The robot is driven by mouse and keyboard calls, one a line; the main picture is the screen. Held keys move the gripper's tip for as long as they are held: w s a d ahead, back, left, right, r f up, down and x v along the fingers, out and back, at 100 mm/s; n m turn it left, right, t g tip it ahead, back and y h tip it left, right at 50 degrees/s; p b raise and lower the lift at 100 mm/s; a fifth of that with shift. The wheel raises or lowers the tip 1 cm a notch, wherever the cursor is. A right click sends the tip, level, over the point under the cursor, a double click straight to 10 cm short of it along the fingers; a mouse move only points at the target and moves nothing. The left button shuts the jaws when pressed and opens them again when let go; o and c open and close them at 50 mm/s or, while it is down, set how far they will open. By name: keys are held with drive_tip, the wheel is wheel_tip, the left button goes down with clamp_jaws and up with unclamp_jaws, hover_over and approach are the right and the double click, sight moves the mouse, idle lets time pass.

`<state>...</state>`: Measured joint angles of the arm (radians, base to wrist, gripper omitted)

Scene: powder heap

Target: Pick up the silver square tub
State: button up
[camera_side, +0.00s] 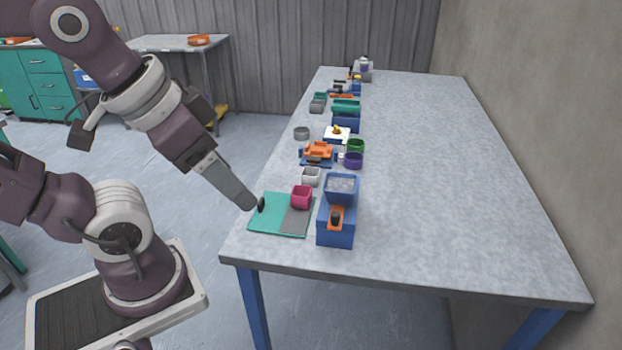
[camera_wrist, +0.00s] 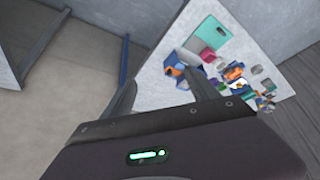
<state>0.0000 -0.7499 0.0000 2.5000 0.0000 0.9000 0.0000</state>
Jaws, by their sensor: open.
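The silver square tub (camera_side: 311,176) is a small, pale, open-topped tub on the table, just behind a pink tub (camera_side: 301,196) in the side view. My gripper (camera_side: 250,203) is at the table's left side, over or near the left edge of a teal-and-grey board (camera_side: 270,210). It is left of the silver tub, nearer the camera and apart from it. In the wrist view my gripper (camera_wrist: 166,90) has its two fingers spread, with nothing between them.
A blue box (camera_side: 335,232) with a powder-filled blue tray (camera_side: 341,186) stands right of the pink tub. Purple (camera_side: 353,160) and green (camera_side: 355,145) tubs, an orange-and-blue device (camera_side: 318,152) and a grey round tub (camera_side: 301,133) stand behind. The table's right side is clear.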

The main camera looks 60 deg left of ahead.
drive_tip(key=w+a+r+n, duration=0.1)
drive_tip(key=w+a+r, duration=0.1)
drive_tip(key=w, duration=0.4)
drive_tip(key=n+g, duration=0.6)
drive_tip(key=n, duration=0.2)
hover_over(311, 171)
wheel_tip(311, 171, down, 21)
drive_tip(key=f, duration=0.2)
drive_tip(key=d+f, duration=0.1)
drive_tip(key=f, duration=0.2)
drive_tip(key=s+f, duration=0.1)
drive_tip(key=f, duration=0.1)
drive_tip(key=shift+d+f, duration=0.2)
drive_tip(key=shift+f, duration=0.1)
drive_tip(key=shift+r, duration=0.15)
drive_tip(key=c, duration=1.4)
